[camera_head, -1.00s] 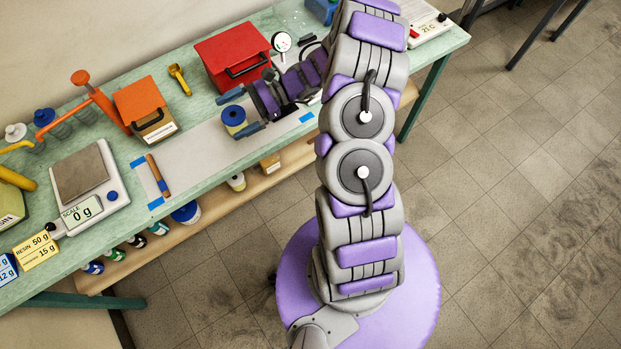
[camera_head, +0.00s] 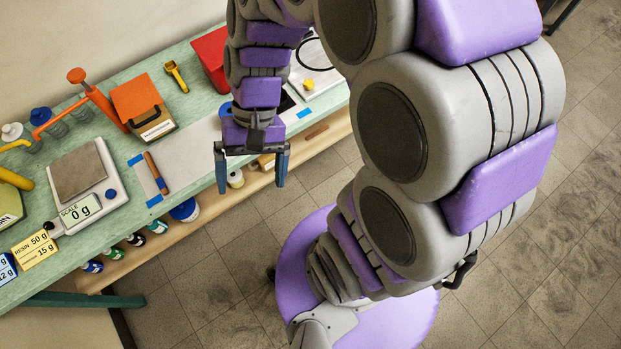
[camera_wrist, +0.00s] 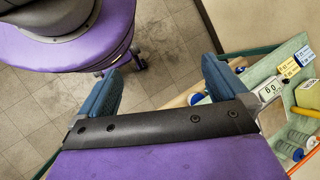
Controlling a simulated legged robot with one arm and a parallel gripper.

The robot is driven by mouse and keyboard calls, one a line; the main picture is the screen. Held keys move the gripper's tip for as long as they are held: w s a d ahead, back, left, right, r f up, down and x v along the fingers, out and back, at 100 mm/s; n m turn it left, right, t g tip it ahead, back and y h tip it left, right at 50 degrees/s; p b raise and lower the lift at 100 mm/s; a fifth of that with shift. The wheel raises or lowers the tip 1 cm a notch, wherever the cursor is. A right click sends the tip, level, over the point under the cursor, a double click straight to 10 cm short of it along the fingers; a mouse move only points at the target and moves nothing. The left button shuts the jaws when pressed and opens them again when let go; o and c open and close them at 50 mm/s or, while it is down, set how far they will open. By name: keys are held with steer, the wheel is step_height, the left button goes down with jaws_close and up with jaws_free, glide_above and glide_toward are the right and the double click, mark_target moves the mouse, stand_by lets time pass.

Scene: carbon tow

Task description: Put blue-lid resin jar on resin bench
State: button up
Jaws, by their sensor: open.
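A white jar with a wide blue lid (camera_head: 185,210) stands on the wooden shelf under the bench, partly hidden by the bench edge. I take it for the blue-lid resin jar; its label cannot be read. The pale green resin bench (camera_head: 196,106) runs diagonally along the wall. My gripper (camera_head: 252,178) is open and empty, fingers pointing down past the bench's front edge, right of the jar and apart from it.
A scale (camera_head: 82,180), an orange-topped box (camera_head: 142,108), a brush-like tool (camera_head: 157,172) and a red case (camera_head: 211,60) occupy the bench. Small bottles (camera_head: 115,253) and a roll (camera_head: 236,179) share the shelf. The floor in front is clear.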

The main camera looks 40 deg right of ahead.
steer(key=s+d+r+n+t+h, duration=0.1)
steer(key=s+d+n+t+h, duration=0.1)
steer(key=s+d+h, duration=0.3)
steer(key=s+d+n, duration=0.1)
steer(key=s+d, duration=0.1)
steer(key=s, duration=0.1)
steer(key=shift+s+r+t, duration=0.15)
steer(key=shift+r+t, duration=0.25)
steer(key=shift+d, duration=0.1)
stand_by(0.7)
